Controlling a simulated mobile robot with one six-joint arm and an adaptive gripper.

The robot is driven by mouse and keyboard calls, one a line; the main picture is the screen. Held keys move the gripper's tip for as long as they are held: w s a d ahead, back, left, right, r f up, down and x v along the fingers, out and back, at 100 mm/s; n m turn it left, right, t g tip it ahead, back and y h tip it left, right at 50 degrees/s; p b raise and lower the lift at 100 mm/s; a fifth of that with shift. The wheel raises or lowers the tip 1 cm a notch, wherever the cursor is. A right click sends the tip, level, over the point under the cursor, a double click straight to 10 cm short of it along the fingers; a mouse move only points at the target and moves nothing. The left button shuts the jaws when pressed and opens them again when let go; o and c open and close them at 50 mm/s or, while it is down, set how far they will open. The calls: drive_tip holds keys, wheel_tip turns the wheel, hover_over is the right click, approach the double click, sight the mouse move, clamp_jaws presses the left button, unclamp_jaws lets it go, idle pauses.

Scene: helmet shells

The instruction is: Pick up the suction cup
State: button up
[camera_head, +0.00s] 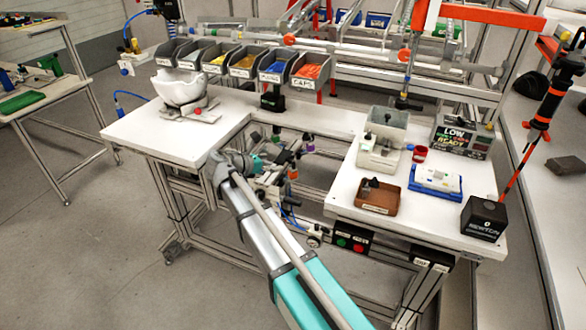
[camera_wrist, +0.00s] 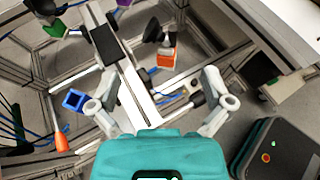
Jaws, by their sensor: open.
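A black, cone-shaped piece that looks like a suction cup (camera_wrist: 153,31) stands out from an orange block (camera_wrist: 166,57) in the wrist view, just right of the middle and beyond my fingertips.
Metal frame bars and blue hoses fill the space around my gripper. A button box (camera_wrist: 278,152) is at the lower right of the wrist view. The left table (camera_head: 150,132) holds a white helmet shell (camera_head: 180,90); the right table (camera_head: 345,185) holds trays and a black box (camera_head: 484,218).

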sight(290, 160)
drive_tip(key=shift+b+x, duration=0.35)
drive_tip(key=shift+x, duration=1.1)
drive_tip(key=shift+b+x, duration=0.9)
drive_tip(key=shift+x, duration=1.75)
drive_tip(key=shift+r, duration=0.1)
drive_tip(key=c, duration=1.2)
drive_tip(key=shift+r, duration=0.15)
